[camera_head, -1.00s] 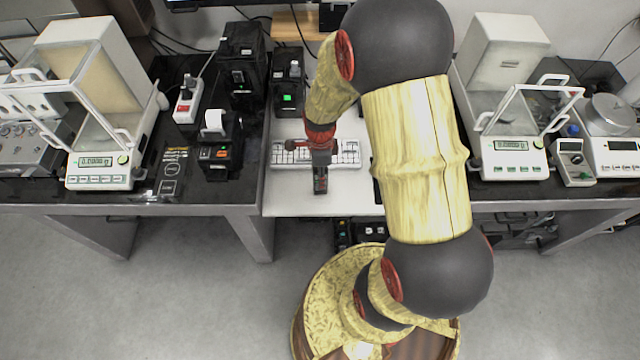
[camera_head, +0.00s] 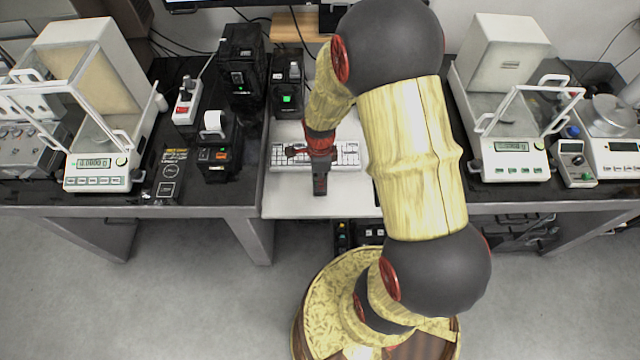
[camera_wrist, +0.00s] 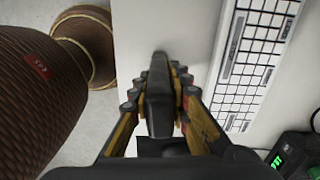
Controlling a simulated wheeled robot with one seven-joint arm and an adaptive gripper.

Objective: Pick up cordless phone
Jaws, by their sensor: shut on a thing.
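The cordless phone (camera_wrist: 158,100) is a dark, long, narrow handset. In the wrist view it stands between the two fingers of my gripper (camera_wrist: 160,112), which press on it from both sides. In the head view my gripper (camera_head: 318,152) is over the front part of the white middle table, and the dark phone (camera_head: 320,184) shows just in front of it. My gripper is shut on the phone. The fingers hide part of it, and I cannot tell how far it is off the table.
A white keyboard (camera_head: 345,155) lies right behind the gripper; it also shows in the wrist view (camera_wrist: 255,60). A black label printer (camera_head: 219,158) stands to the left. Balances (camera_head: 100,170) (camera_head: 515,160) stand on both side tables. The white table's front edge is close.

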